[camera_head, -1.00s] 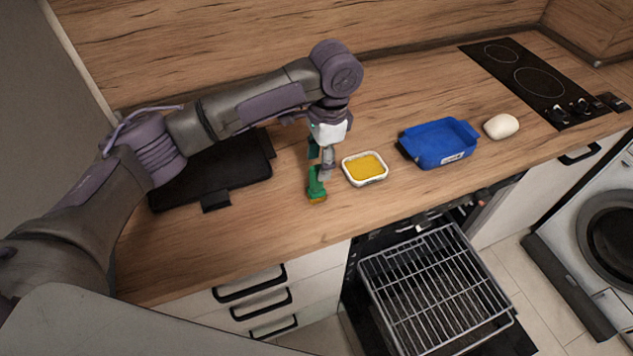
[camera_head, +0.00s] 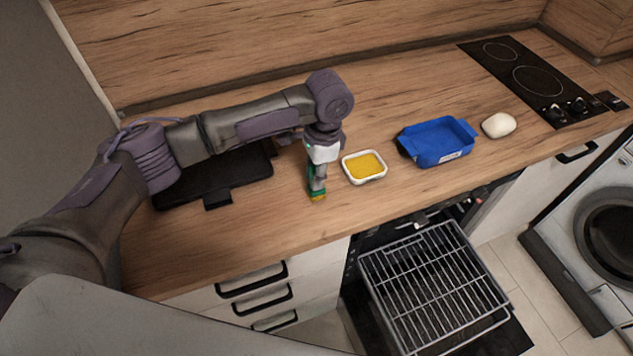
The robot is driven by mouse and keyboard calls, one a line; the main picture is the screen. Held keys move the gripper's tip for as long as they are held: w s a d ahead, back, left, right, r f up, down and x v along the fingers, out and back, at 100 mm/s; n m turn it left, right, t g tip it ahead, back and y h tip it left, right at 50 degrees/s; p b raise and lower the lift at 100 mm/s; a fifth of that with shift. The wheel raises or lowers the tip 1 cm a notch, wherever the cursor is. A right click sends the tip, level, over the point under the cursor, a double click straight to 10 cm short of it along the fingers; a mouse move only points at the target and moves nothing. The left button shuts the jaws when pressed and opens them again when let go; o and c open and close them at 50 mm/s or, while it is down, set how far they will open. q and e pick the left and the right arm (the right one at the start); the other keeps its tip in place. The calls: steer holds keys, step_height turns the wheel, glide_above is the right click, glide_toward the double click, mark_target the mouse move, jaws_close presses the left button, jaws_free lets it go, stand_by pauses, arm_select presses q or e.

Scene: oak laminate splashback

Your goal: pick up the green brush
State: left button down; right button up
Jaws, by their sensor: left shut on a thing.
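The green brush (camera_head: 310,188) is on the wooden counter, left of a small white dish. Its yellowish end (camera_head: 318,197) points toward the counter's front edge. My left gripper (camera_head: 318,184) comes down over the brush and is shut on it. The fingers hide much of the brush. I cannot tell whether the brush touches the counter or is just above it. My right gripper is not in view.
The white dish with yellow contents (camera_head: 365,167) is close to the gripper's right. A blue tray (camera_head: 438,142), a white rounded object (camera_head: 498,125) and a black hob (camera_head: 540,80) are farther right. A black board (camera_head: 215,175) lies left. An oven rack (camera_head: 430,285) sticks out below.

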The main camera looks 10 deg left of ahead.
arm_select(q)
steer(key=shift+r, duration=0.1)
steer(key=shift+r, duration=0.45)
steer(key=r, duration=0.1)
steer(key=r+b, duration=0.1)
steer(key=d+r, duration=0.1)
steer(key=shift+w+r+b, duration=0.2)
steer(key=shift+w+b, duration=0.1)
steer(key=shift+b, duration=0.1)
steer(key=w+d+r+b, duration=0.2)
steer(key=w+d+r, duration=0.3)
steer(key=d, duration=0.4)
steer(key=shift+w+r+b, duration=0.15)
steer(key=shift+r+b, duration=0.25)
steer(key=shift+r, duration=0.4)
